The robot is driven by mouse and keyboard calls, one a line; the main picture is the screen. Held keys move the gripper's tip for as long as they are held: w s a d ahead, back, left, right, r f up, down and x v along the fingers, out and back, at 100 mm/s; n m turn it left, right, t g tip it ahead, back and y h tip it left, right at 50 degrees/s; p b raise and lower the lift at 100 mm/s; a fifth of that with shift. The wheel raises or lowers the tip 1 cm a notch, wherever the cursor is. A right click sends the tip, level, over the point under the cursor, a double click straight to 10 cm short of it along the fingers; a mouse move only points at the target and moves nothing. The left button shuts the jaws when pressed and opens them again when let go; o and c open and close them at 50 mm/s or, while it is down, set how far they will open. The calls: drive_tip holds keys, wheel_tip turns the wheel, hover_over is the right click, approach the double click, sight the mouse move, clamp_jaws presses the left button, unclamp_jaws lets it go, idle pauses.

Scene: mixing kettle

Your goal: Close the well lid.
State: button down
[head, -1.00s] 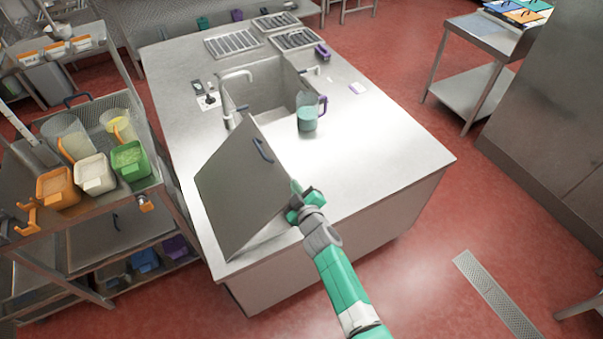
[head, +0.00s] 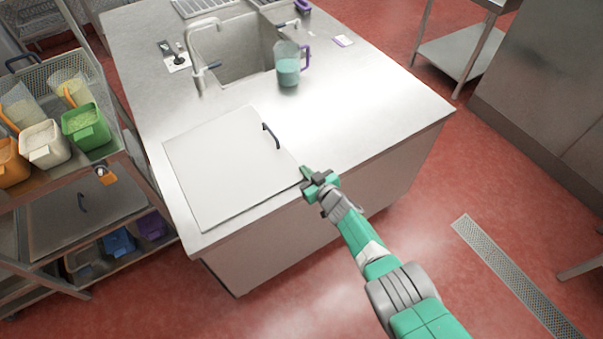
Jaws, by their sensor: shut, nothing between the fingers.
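The well lid (head: 228,168) is a flat square metal panel with a dark blue handle (head: 271,136) near its far right edge. It lies flat, or very nearly flat, on the front left part of the steel counter (head: 350,110); a small remaining tilt cannot be ruled out. The well under it is hidden. My gripper (head: 306,176) is shut and empty. It is at the lid's right edge, near the counter's front edge; whether it touches the lid I cannot tell.
A sink (head: 238,52) with a tap (head: 200,55) lies behind the lid. A clear jug of teal liquid (head: 288,68) stands beside the sink. A shelf rack with ingredient tubs (head: 86,127) stands close to the counter's left. The counter right of the lid is clear.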

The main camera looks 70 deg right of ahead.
drive_tip(key=shift+s+f, duration=0.1)
drive_tip(key=shift+f, duration=0.65)
drive_tip(key=r+p, duration=0.2)
drive_tip(key=r, duration=0.1)
drive_tip(key=r+p, duration=0.3)
drive_tip(key=shift+s+a+r+p, duration=0.1)
drive_tip(key=shift+s+p, duration=0.1)
drive_tip(key=shift+p, duration=0.15)
drive_tip(key=p+v, duration=0.7)
drive_tip(key=v, duration=0.2)
drive_tip(key=shift+f, duration=0.35)
